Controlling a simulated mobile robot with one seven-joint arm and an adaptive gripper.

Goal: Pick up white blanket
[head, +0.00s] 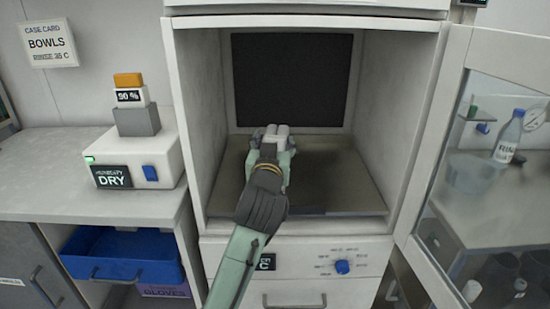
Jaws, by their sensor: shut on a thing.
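My gripper (271,132) is inside an open white cabinet (187,120), above its dark brown floor (345,180) and in front of a black back panel (290,75). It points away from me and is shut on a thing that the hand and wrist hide. Pale grey-white parts show at the tip, and I cannot tell fingers from cloth there. I cannot make out a white blanket anywhere in the head view. The visible cabinet floor around my gripper is bare.
The cabinet's glass door (450,130) stands open at the right, with a bottle (508,138) showing through it. At the left, a white box (135,160) marked DRY carries stacked blocks (137,118) on a counter (40,165). A blue bin (120,255) is below.

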